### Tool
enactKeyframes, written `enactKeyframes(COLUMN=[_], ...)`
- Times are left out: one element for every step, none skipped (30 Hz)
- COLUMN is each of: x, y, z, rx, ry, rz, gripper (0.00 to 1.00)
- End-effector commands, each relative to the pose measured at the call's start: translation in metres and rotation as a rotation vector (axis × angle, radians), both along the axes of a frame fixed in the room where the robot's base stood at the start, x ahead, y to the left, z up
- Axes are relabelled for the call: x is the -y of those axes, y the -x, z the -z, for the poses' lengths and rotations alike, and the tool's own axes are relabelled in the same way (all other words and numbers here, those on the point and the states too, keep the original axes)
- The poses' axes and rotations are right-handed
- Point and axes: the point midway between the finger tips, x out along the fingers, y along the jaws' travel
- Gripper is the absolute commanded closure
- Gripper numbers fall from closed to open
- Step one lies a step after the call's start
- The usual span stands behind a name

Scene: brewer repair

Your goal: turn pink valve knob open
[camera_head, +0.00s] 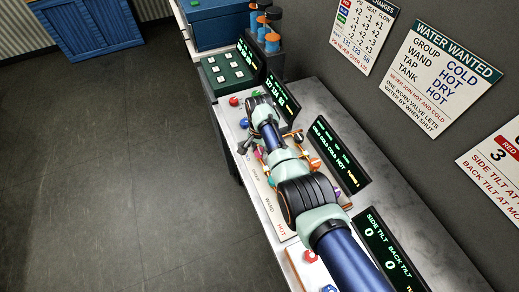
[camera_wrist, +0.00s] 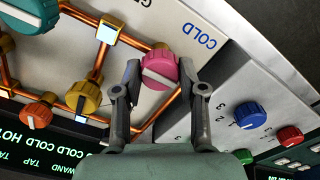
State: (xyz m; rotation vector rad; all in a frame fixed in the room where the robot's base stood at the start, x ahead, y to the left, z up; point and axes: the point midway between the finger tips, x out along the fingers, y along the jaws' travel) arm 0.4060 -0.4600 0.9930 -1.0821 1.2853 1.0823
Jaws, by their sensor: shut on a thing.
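The pink valve knob (camera_wrist: 160,68), with a white pointer bar across its face, sits on a copper pipe near the COLD label in the wrist view. My gripper (camera_wrist: 160,80) has its two grey fingers on either side of the knob and is shut on it. The pointer bar lies slantwise, roughly across the gap between the fingers. In the head view my arm reaches along the bench to the valve panel, with the dark gripper fingers (camera_head: 243,146) at its left edge. There the knob is mostly hidden or too small to make out.
Orange (camera_wrist: 38,114) and yellow (camera_wrist: 83,97) knobs and a large teal knob (camera_wrist: 28,14) share the piped panel. Blue (camera_wrist: 249,115) and red (camera_wrist: 289,137) knobs stand on a neighbouring panel. Lit display boxes (camera_head: 338,155) line the bench. The floor at left is clear.

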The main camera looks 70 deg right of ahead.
Motion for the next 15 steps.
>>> enactKeyframes(x=[0.0002,0.0002,0.0002,0.0003,0.0003,0.0003,0.0003,0.0003,0.0003,0.0003,0.0003,0.0003,0.0003,0.0002,0.0002], y=[0.0000,0.0000,0.0000,0.0001,0.0001,0.0001,0.0001,0.0001,0.0001,0.0001,0.0001,0.0001,0.0001,0.0000,0.0000], z=[-0.0004,-0.0004,-0.0004,-0.0004,-0.0004,-0.0004,-0.0004,-0.0004,-0.0004,-0.0004,-0.0003,-0.0003,-0.0003,-0.0002,-0.0002], rx=[0.000,0.000,0.000,0.000,0.000,0.000,0.000,0.000,0.000,0.000,0.000,0.000,0.000,0.000,0.000], ry=[0.000,0.000,0.000,0.000,0.000,0.000,0.000,0.000,0.000,0.000,0.000,0.000,0.000,0.000,0.000], rz=[0.002,0.002,0.001,0.001,0.001,0.001,0.001,0.001,0.001,0.001,0.001,0.001,0.000,0.000,0.000], gripper=[0.94,0.94,0.94,0.94,0.94,0.94,0.56,0.51,0.44,0.39,0.34,0.34,0.34,0.34,0.34])
